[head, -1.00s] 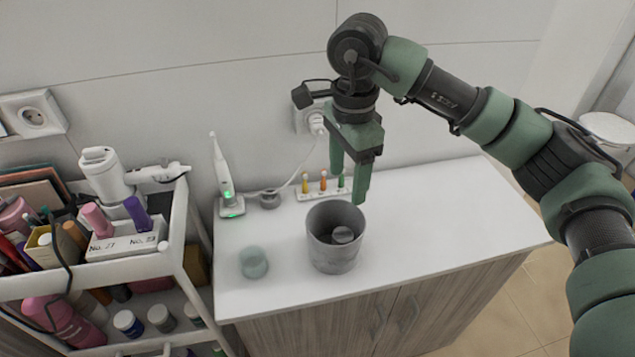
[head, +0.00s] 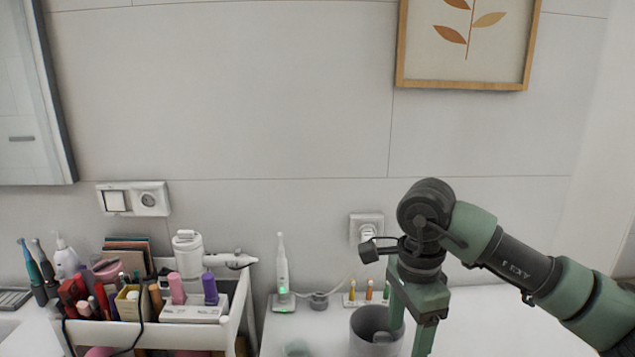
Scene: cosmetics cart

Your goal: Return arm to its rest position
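My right arm comes in from the right. Its green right gripper (head: 410,328) points down with its two fingers apart and nothing visible between them. In the picture the gripper overlaps the right side of a grey cup (head: 366,326) on the white counter (head: 487,318). I cannot tell the exact height of the fingertips over the cup. The cup's lower part is cut off by the bottom edge. My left gripper is not in view.
A white cart (head: 240,318) packed with cosmetics stands at the left. An electric toothbrush (head: 282,270) stands on its lit charger, beside a small grey holder (head: 319,301) and several small colored items in a white rack (head: 364,298). A wall outlet (head: 366,228) is behind my gripper.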

